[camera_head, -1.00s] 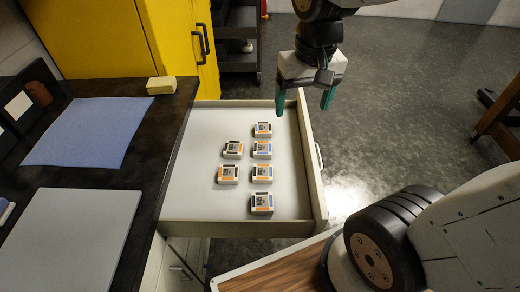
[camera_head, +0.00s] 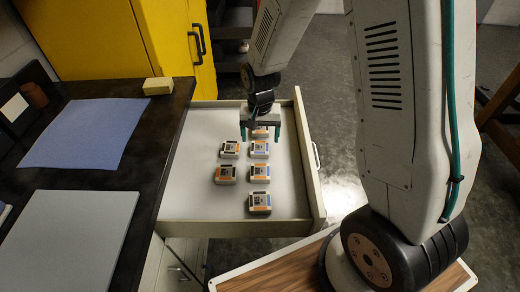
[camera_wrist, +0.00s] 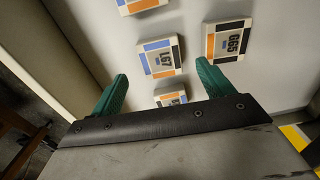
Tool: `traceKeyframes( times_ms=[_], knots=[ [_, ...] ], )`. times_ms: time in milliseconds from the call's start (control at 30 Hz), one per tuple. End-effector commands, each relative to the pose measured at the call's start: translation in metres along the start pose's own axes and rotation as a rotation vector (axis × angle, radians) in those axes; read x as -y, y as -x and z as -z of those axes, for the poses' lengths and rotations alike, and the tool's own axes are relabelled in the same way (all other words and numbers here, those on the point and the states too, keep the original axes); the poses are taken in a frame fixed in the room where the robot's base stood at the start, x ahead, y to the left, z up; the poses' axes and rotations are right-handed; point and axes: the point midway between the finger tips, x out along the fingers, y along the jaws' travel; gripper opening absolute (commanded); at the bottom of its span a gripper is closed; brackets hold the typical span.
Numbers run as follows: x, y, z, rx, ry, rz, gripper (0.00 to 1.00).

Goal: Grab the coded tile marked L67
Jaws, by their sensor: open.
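The tile marked L67 (camera_wrist: 160,60) is a pale square with blue, orange and dark edge strips, lying flat in the drawer. In the wrist view it lies just beyond the fingertips, between their lines. In the head view it appears to be the blue-edged tile (camera_head: 260,149) in the right column, second from the far end. My gripper (camera_head: 260,130) is open and empty above the far tiles; its green fingers also show in the wrist view (camera_wrist: 163,70). Contact with L67 is not visible. The farthest tile (camera_head: 262,133) is partly hidden by my gripper.
A tile marked G69 (camera_wrist: 228,40) lies close beside L67. Other tiles (camera_head: 260,203) lie nearer in the open drawer (camera_head: 190,200). The drawer's front panel (camera_head: 308,165) stands right of the tiles. A dark counter (camera_head: 150,130) is at left, a yellow cabinet (camera_head: 165,50) behind.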

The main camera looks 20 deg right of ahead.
Motion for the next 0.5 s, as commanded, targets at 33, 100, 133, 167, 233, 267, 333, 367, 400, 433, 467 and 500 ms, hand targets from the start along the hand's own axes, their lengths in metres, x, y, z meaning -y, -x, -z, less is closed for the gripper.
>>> traceKeyframes(
  times_ms=[33,100,133,167,233,267,333,367,400,433,467,500],
  knots=[
    [0.000,-0.007,-0.001,0.004,0.000,-0.002,0.80],
    [0.000,-0.018,-0.001,0.004,0.000,-0.002,0.80],
    [0.000,-0.023,-0.001,0.005,0.000,-0.003,0.80],
    [0.001,-0.027,0.000,0.004,0.000,-0.002,0.80],
    [0.001,-0.037,0.000,0.004,0.001,-0.002,0.80],
    [0.001,-0.040,0.000,0.003,0.001,-0.002,0.80],
    [0.001,-0.046,0.000,0.003,0.001,-0.002,0.80],
    [0.001,-0.048,0.000,0.002,0.001,-0.002,0.80],
    [0.001,-0.049,0.000,0.001,0.001,-0.001,0.80],
    [0.001,-0.049,0.000,0.000,0.001,-0.001,0.80],
    [0.001,-0.049,0.000,0.000,0.001,-0.001,0.80],
    [0.001,-0.049,0.001,0.000,0.001,0.000,0.80]
  ],
)
